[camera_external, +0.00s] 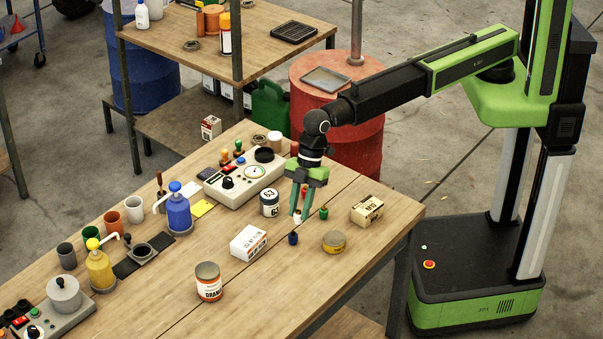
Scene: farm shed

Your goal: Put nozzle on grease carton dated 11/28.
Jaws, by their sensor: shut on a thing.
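My gripper (298,212) points down over the right part of the table, its green fingers closed on a small whitish piece (297,217), which looks like a nozzle. Small coloured pieces stand around it: a green one (323,213) to the right, a dark blue one (293,238) in front, and a red one partly hidden by the fingers. A white carton (248,243) lies left of the gripper, a tan carton (367,210) to its right. Another small carton (211,127) is farther back. The printing on the cartons is too small to read as dates.
A white can marked 63 (269,203) stands close left of my gripper. A yellow-brown tin (334,242) and an orange-labelled can (208,283) stand in front.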

